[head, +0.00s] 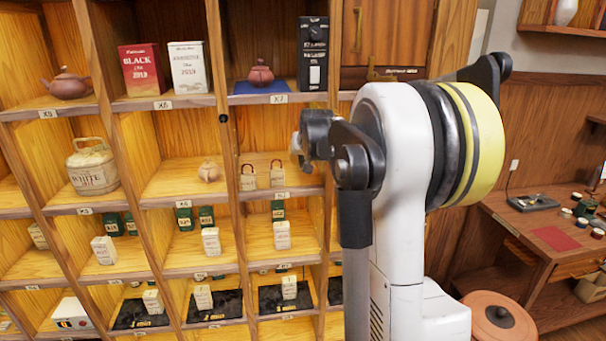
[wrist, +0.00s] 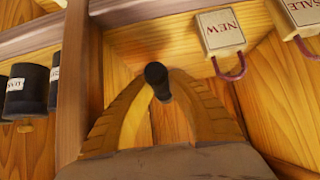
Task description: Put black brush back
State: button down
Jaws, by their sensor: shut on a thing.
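My gripper (wrist: 164,88) shows in the wrist view as two curved, wood-toned fingers. It is shut on a dark rod with a rounded black end, which looks like the black brush (wrist: 156,74). Only this end shows; the rest is hidden between the fingers. The gripper is in front of the wooden shelf compartments. In the head view, my arm's black end parts reach toward the shelf at the centre, and the brush cannot be made out there.
A red teapot (head: 261,75) sits above on a blue mat (head: 262,88). A small black knob (head: 223,118) is on a shelf post. A side table (head: 535,232) stands right.

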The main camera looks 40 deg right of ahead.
aim_at(302, 176)
notch_tip(302, 176, down, 4)
jog(key=shift+f, duration=0.2)
jog(key=shift+d+f, duration=0.25)
jog(key=shift+f, duration=0.05)
jog(key=shift+f, duration=0.15)
jog(key=c, duration=1.4)
grip_release()
jog(key=shift+o, duration=0.2)
